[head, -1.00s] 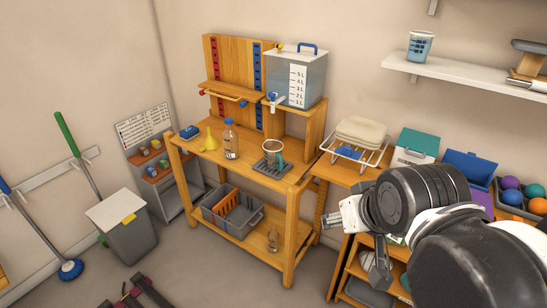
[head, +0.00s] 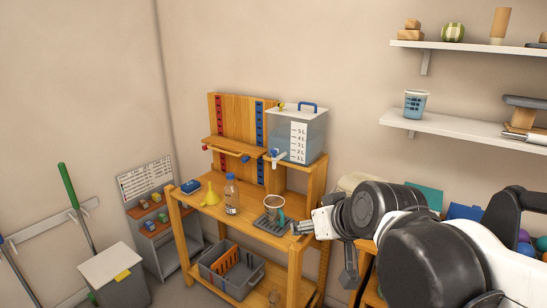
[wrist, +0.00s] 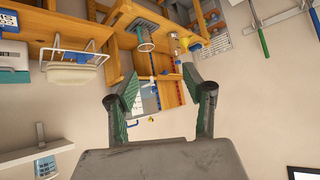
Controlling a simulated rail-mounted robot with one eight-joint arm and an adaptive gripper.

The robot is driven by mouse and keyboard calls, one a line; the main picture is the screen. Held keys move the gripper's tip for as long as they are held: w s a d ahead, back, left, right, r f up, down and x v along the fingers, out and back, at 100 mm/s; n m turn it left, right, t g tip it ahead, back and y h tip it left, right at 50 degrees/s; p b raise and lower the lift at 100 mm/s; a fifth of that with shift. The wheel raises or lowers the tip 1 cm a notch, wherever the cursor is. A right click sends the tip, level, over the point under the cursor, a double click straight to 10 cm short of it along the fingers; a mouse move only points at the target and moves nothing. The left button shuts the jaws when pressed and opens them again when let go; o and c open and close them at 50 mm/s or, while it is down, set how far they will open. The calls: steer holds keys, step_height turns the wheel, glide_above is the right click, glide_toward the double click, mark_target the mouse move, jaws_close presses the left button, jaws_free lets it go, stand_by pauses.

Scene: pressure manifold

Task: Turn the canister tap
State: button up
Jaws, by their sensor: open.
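The clear canister (head: 310,140) with a litre scale and blue handle stands on the raised shelf at the right of the wooden bench. Its white tap with a blue knob (head: 276,154) juts from the lower left front. My gripper (head: 302,228) is at the bench's right front edge, below and right of the tap, apart from it. In the wrist view my gripper (wrist: 160,88) has its fingers spread with nothing held. The canister (wrist: 146,106) shows beyond and between the fingers there, partly hidden by the left finger. The tap cannot be made out in that view.
A mug (head: 274,204) stands on a dark drip tray (head: 268,226) below the tap. A bottle (head: 231,196) and yellow funnel (head: 210,195) stand further left. A pegboard (head: 233,115) rises behind. Wall shelves (head: 455,130) hang at the right.

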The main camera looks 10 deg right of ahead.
steer(key=w+a+r+t+y, duration=0.1)
steer(key=w+a+r+t, duration=0.15)
steer(key=w, duration=0.95)
steer(key=m+t+h+b, duration=0.1)
steer(key=t+h+b, duration=0.15)
steer(key=t, duration=0.35)
glide_toward(275, 150)
steer(key=shift+y, duration=0.25)
steer(key=w, duration=1.1)
steer(key=shift+w+a, duration=0.15)
steer(key=shift+a, duration=0.05)
steer(key=shift+c, duration=0.3)
jaws_close()
